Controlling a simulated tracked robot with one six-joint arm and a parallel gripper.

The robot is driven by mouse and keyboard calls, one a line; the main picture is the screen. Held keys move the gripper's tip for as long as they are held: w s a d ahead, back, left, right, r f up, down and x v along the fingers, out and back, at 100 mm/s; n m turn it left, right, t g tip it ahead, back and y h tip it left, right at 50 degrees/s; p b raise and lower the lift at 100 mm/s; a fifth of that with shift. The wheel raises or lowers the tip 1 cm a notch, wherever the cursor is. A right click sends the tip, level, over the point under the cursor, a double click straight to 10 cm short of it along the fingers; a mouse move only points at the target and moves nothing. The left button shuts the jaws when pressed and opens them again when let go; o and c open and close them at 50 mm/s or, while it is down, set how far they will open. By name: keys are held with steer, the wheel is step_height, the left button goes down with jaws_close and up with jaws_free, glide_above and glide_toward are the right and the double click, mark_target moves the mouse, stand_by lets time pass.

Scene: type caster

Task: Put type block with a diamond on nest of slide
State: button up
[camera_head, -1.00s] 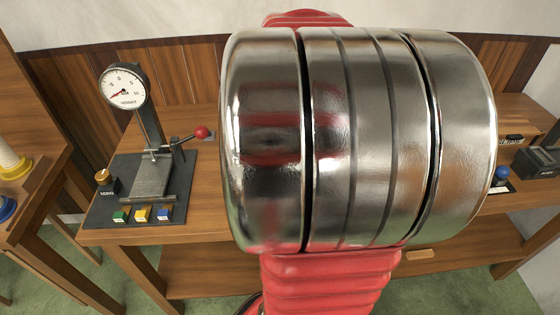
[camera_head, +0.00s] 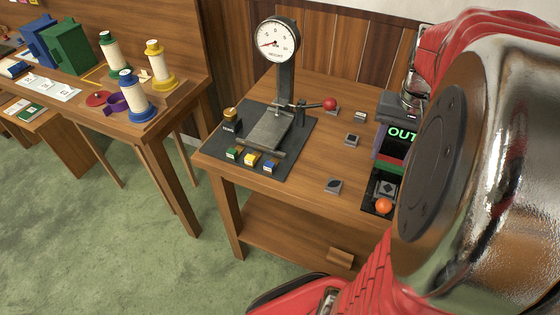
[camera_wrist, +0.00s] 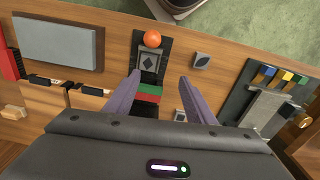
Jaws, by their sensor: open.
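The type block with a diamond (camera_head: 386,189) is a grey square with a dark diamond. It lies on the black slide (camera_head: 368,205), between the orange ball knob (camera_head: 383,206) and the OUT display. The wrist view shows the diamond block (camera_wrist: 149,59) on the same black strip (camera_wrist: 163,76); I cannot tell how fully it sits in the nest. My gripper (camera_wrist: 160,76) is open, its two purple fingers apart over the table, fingertips near the block's two sides in the picture, nothing visibly held.
Other type blocks lie loose: one with a leaf-like mark (camera_head: 333,186) and one farther back (camera_head: 352,139). Another table (camera_head: 165,125) holds spools.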

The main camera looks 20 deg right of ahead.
steer(key=a+r+n+t, duration=0.1)
steer(key=a+n, duration=0.3)
steer(key=a, duration=1)
steer(key=w+a+r+n+t, duration=0.1)
steer(key=a+n+t, duration=0.3)
steer(key=a, duration=1)
steer(key=shift+w+a+r+n, duration=0.15)
steer(key=shift+a+r+n, duration=0.05)
steer(key=shift+r+n, duration=0.4)
steer(key=shift+c, duration=0.4)
